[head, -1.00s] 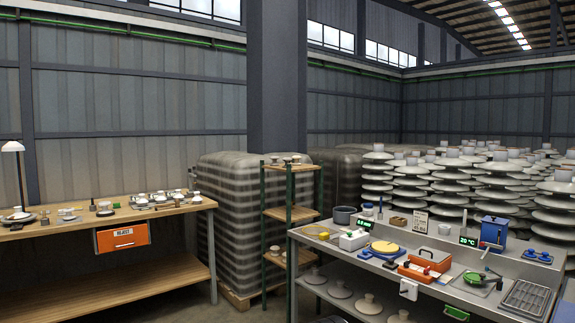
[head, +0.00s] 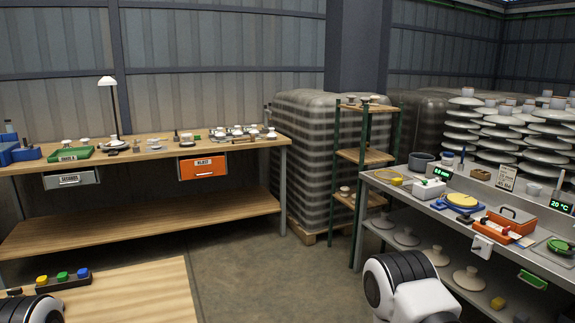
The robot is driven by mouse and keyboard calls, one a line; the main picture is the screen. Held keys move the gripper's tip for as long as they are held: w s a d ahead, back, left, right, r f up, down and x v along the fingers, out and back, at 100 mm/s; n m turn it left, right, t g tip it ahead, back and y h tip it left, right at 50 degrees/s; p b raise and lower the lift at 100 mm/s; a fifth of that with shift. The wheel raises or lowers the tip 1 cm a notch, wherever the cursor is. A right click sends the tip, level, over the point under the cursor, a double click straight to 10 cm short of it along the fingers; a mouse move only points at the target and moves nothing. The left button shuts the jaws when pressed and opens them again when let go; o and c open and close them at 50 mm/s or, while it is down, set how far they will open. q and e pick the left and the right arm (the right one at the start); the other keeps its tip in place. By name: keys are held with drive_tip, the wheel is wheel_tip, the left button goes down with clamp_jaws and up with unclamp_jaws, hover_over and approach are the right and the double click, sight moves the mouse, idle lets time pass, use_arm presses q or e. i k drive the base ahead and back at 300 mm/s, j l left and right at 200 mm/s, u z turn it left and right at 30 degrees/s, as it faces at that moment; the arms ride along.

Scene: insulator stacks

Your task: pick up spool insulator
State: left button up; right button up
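Several small white insulators (head: 238,131) stand on the wooden workbench (head: 158,146) at the back left. They are too small to tell which one is a spool insulator. More pale insulators stand on the narrow shelf rack (head: 363,107), and larger pale ones (head: 470,279) stand on the lower shelf of the grey bench at right. Black and white parts of my own arms show at the bottom edge, left and right of centre. Neither gripper shows, and both are far from the wooden workbench as far as the view tells.
A lamp (head: 107,81), a green tray (head: 72,154), a grey drawer (head: 71,179) and an orange drawer (head: 202,167) are at the workbench. A wooden table (head: 130,292) with coloured buttons (head: 62,276) is near at bottom left. The floor (head: 250,265) between the benches is open.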

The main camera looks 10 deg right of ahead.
sight(365, 99)
drive_tip(key=i+l, duration=0.2)
drive_tip(key=l, duration=0.15)
drive_tip(key=i+l, duration=0.15)
drive_tip(key=l, duration=0.2)
drive_tip(key=i+l, duration=0.2)
drive_tip(key=l, duration=0.15)
drive_tip(key=i+l, duration=0.2)
drive_tip(key=l, duration=0.15)
drive_tip(key=i+l, duration=0.2)
drive_tip(key=l, duration=0.15)
drive_tip(key=i+l+u, duration=0.1)
drive_tip(key=l, duration=0.25)
drive_tip(key=i, duration=0.05)
